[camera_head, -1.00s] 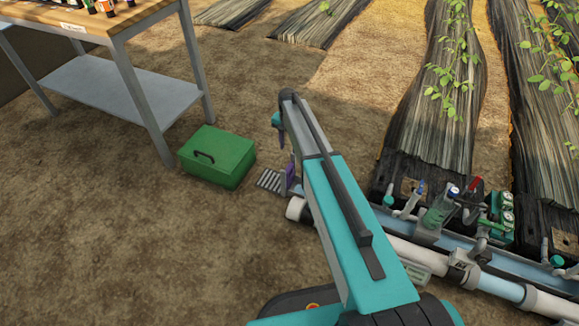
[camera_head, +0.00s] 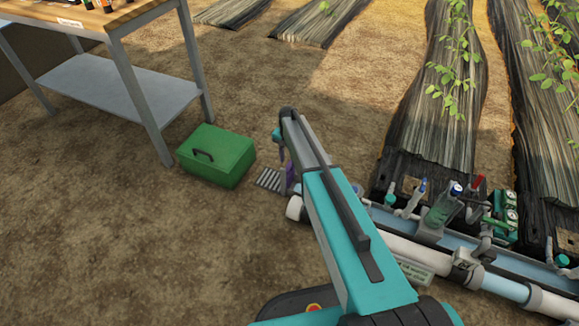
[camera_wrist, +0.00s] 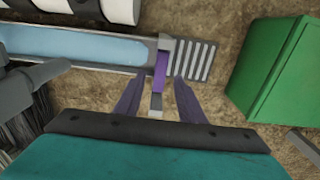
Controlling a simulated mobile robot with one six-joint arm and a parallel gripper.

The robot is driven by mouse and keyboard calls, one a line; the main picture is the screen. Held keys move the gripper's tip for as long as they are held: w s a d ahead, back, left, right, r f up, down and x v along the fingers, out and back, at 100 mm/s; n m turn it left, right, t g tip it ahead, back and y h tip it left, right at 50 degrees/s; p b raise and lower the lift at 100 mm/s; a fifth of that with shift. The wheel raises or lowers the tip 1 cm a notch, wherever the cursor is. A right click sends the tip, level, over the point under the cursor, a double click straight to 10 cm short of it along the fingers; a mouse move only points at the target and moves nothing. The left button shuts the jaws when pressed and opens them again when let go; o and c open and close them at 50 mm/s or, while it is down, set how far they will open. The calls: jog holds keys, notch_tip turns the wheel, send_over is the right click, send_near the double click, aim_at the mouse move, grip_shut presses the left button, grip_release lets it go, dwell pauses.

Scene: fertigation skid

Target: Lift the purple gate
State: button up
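The purple gate (camera_wrist: 160,69) is a narrow upright plate at the end of the blue channel (camera_wrist: 85,48), beside a grey slatted grate (camera_wrist: 195,60). In the head view the gate (camera_head: 291,178) shows small beside the grate, partly behind my arm. My gripper (camera_wrist: 159,80) has two dark purple fingers, spread apart on either side of the gate in the wrist view. A small grey piece shows below the gate between the fingers. I see no finger touching the gate. In the head view my gripper (camera_head: 281,158) hangs just above and left of the gate.
A green box (camera_head: 217,155) stands on the soil left of the grate. A workbench (camera_head: 140,90) is at the upper left. White pipe (camera_head: 415,253) and several valves and fittings run to the right. Bare soil lies in front.

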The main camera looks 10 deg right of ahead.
aim_at(288, 167)
jog(key=shift+f+b, duration=0.45)
jog(key=shift+f, duration=1.6)
grip_shut()
